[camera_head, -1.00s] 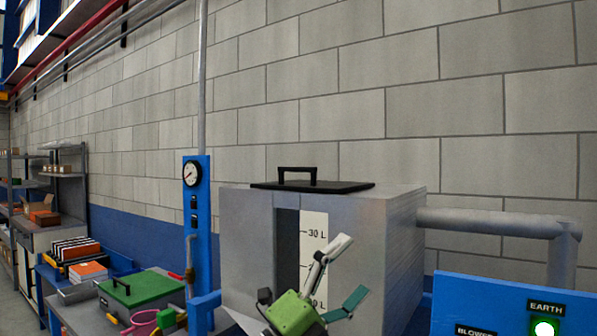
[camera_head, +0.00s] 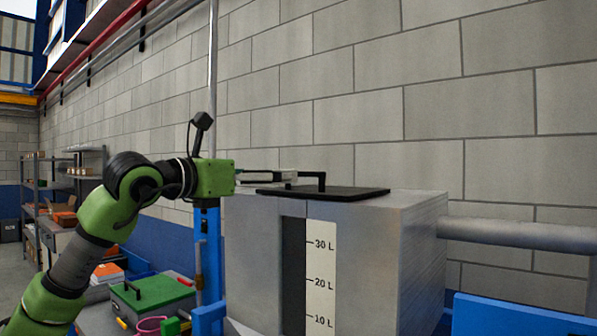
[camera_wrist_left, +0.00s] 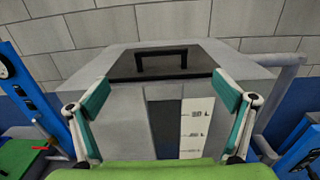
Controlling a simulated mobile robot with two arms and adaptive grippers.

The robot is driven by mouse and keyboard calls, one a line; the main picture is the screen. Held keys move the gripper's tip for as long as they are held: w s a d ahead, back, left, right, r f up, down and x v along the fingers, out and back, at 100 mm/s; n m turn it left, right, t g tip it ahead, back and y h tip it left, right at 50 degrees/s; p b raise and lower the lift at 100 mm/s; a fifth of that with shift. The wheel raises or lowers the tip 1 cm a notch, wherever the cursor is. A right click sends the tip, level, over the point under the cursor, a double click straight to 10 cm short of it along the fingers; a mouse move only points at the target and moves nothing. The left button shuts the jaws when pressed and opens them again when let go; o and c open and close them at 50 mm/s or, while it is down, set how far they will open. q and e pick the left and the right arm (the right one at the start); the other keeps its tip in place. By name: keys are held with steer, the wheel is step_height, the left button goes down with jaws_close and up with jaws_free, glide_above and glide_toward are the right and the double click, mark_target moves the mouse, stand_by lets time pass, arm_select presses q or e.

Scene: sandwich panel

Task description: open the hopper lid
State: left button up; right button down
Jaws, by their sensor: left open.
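The hopper is a grey metal box (camera_head: 370,255) with a dark window and a litre scale (camera_head: 321,275) on its front. Its black lid (camera_head: 345,193) lies flat on the top, with an upright black bar handle (camera_head: 323,181). My left gripper (camera_head: 280,178) is raised at the hopper's top, level with the handle. In the left wrist view its teal-padded fingers (camera_wrist_left: 163,97) are wide apart and empty. The lid (camera_wrist_left: 125,68) and handle (camera_wrist_left: 162,52) show beyond and between them, the handle running across the view. The gripper appears apart from the handle. My right gripper is not in view.
A grey pipe (camera_head: 520,234) leaves the hopper's right side. A blue panel (camera_head: 510,315) stands at lower right. A blue post (camera_head: 207,255) is left of the hopper. A bench with a green-lidded box (camera_head: 150,295) is at lower left. A block wall (camera_head: 400,80) stands behind.

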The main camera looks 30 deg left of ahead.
mark_target(302, 173)
arm_select(q)
steer(key=w+p, duration=0.1)
steer(key=w, duration=0.2)
steer(key=w+p, duration=0.1)
steer(key=w, duration=0.2)
steer(key=w+d+p, duration=0.1)
steer(key=w, duration=0.3)
steer(key=shift+p, duration=0.35)
steer(key=shift+w+f, duration=0.1)
steer(key=shift+w, duration=0.5)
steer(key=c, duration=1.6)
